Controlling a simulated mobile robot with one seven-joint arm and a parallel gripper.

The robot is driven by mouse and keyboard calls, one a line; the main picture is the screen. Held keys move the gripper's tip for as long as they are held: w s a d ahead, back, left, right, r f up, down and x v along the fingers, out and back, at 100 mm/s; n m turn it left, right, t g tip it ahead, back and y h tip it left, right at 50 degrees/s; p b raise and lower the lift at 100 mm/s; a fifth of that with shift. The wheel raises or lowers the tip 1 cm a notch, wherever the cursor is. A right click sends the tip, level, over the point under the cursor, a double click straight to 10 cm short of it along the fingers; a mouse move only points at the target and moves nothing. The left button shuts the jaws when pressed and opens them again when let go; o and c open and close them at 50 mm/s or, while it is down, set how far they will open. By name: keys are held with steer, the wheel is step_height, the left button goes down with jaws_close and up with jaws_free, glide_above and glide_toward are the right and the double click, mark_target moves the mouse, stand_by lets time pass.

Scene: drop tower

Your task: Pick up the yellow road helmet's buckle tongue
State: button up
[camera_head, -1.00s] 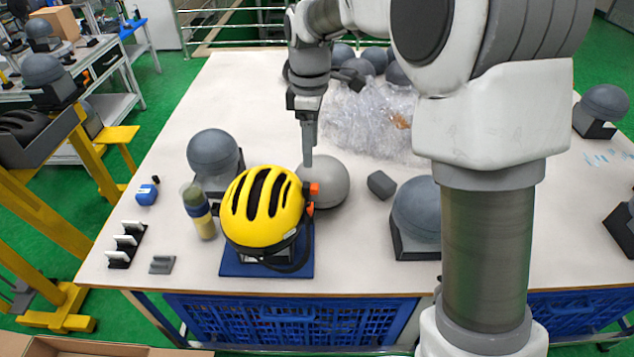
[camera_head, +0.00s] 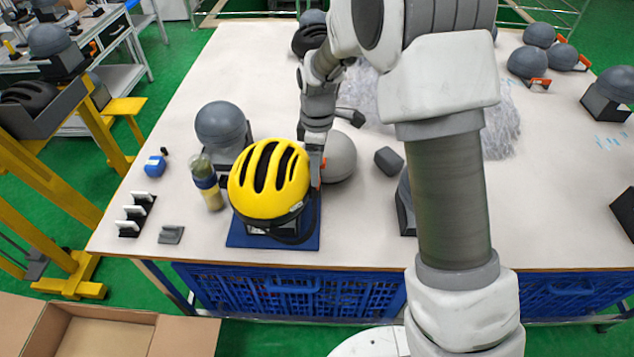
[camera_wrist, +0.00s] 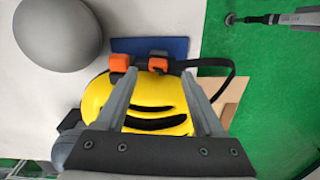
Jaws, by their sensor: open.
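The yellow road helmet (camera_head: 268,180) sits on a dark stand over a blue mat (camera_head: 250,236) near the table's front edge. My gripper (camera_head: 317,178) is open at the helmet's right side, pointing down, and hides most of the buckle in the head view. In the wrist view the helmet (camera_wrist: 152,108) lies behind the open fingers (camera_wrist: 158,74). One orange buckle piece (camera_wrist: 158,64) shows between the fingertips; another orange piece (camera_wrist: 119,62) is by the left fingertip. I cannot tell which is the tongue. A black strap (camera_wrist: 215,67) runs right from them.
A grey ball (camera_head: 340,158) is close to my gripper's right. A bottle (camera_head: 207,183) and a grey dome on a stand (camera_head: 222,128) are left of the helmet. A small dark block (camera_head: 388,160) lies to the right. An open cardboard box (camera_head: 110,335) is in front.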

step_height(320, 180, down, 4)
steer(key=shift+w+f, duration=0.1)
steer(key=shift+w, duration=0.05)
steer(key=c, duration=1.1)
